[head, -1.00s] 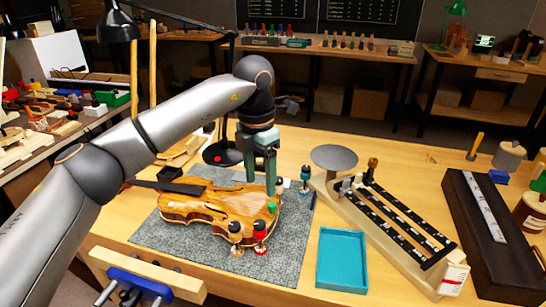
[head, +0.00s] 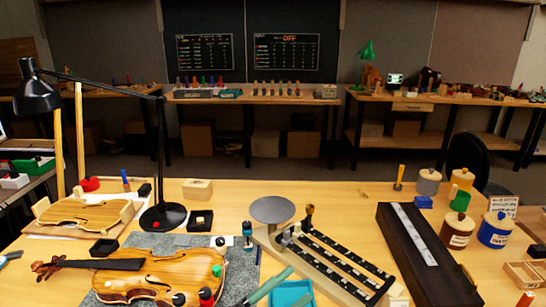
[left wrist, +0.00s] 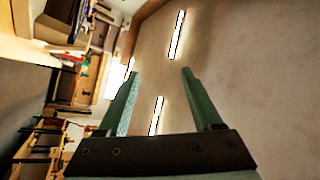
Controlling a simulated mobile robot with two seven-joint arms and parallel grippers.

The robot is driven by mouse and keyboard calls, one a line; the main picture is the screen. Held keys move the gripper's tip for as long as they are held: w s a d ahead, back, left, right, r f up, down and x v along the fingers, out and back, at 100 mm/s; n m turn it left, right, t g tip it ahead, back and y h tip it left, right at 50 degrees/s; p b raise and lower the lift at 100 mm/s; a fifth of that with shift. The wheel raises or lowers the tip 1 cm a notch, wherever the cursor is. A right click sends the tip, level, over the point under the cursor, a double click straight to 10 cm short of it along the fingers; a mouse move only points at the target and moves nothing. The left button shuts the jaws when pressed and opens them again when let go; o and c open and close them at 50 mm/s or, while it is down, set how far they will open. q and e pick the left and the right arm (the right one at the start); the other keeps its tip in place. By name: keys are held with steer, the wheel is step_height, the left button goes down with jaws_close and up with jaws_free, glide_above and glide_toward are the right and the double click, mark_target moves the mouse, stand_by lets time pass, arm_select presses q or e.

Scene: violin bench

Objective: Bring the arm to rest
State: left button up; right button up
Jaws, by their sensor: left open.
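My left gripper (head: 300,282) shows only by its green fingers at the bottom edge of the head view, in front of the blue tray. In the left wrist view the left gripper (left wrist: 160,76) is open, with nothing between its fingers. It points toward a bare surface with bright strip lights. The violin (head: 160,277) lies on the grey mat (head: 245,260) at the lower left, apart from the gripper. The rest of my left arm is out of the head view. My right gripper is not in view.
The blue tray (head: 292,294) is partly hidden behind the fingers. A black lamp (head: 162,216) stands at the left. Jars (head: 457,230) stand at the far right.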

arm_select(q)
steer(key=s+a+f+n+t+y+p, duration=0.1)
steer(key=s+a+f+n+t+y, duration=0.25)
steer(key=a+f+n+y, duration=1.1)
steer(key=s+a+f+n+g+y, duration=0.1)
steer(key=s+a+f+n+g, duration=0.1)
steer(key=s+f, duration=0.4)
steer(key=s+a+f+n+g, duration=0.3)
steer(key=s+f, duration=0.3)
steer(key=s, duration=0.2)
steer(key=shift+s+a+f+n+g+y+p, duration=0.25)
steer(key=shift+s+f+n+g+y+p, duration=0.15)
steer(key=shift+g, duration=0.25)
